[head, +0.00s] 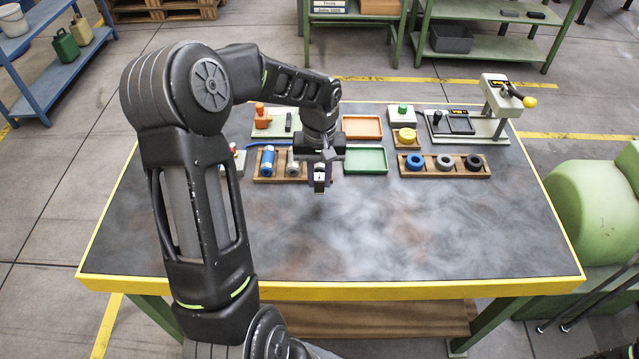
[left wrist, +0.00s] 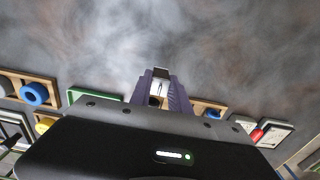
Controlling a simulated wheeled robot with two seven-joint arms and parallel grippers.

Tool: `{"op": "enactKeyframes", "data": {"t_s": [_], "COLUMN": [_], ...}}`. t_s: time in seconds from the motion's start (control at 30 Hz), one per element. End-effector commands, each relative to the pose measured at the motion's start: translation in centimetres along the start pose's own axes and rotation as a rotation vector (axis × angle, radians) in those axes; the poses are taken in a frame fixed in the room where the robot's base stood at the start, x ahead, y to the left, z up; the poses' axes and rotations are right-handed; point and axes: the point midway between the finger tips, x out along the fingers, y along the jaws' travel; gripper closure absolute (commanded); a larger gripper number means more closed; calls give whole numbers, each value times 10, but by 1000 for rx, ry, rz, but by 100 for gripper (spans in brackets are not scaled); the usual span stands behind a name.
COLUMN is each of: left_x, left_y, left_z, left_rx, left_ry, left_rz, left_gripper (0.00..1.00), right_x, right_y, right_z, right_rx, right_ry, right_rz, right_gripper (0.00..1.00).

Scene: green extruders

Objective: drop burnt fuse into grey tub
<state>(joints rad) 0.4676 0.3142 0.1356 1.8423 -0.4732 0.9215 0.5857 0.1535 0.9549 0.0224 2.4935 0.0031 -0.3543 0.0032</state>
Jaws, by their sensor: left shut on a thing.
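My left gripper (head: 320,178) hangs over the middle of the dark-topped table, just in front of the wooden rack and the green tray. A dark grey tub (head: 451,38) stands on the green shelf unit beyond the table, at the back right, far from the gripper. My right gripper is not in view.
On the table (head: 420,230) stand a wooden rack (head: 262,179) with blue and grey cylinders, a green tray (head: 366,160), an orange tray (head: 362,127), a ring board (head: 440,171) and a lever press (head: 502,97). The table's front half is clear. A green machine (head: 595,210) stands at right.

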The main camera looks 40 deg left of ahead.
Motion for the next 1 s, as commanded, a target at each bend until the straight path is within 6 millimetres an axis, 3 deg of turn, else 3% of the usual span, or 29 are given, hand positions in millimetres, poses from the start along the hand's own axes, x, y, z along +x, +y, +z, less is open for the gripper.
{"op": "enactKeyframes", "data": {"t_s": [0.2,0.6,0.63,0.87,1.0], "left_x": [27,34,32,32,32], "left_y": [0,0,0,0,0], "left_z": [0,0,0,0,0], "left_rx": [-1,0,-1,-1,-1], "left_ry": [-2,0,0,0,0], "left_rz": [0,1,1,0,0], "left_gripper": [100,100,75,56,56], "right_x": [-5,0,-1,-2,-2], "right_y": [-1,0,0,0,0], "right_z": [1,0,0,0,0], "right_rx": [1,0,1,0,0], "right_ry": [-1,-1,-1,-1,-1], "right_rz": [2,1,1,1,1], "right_gripper": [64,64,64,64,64]}}
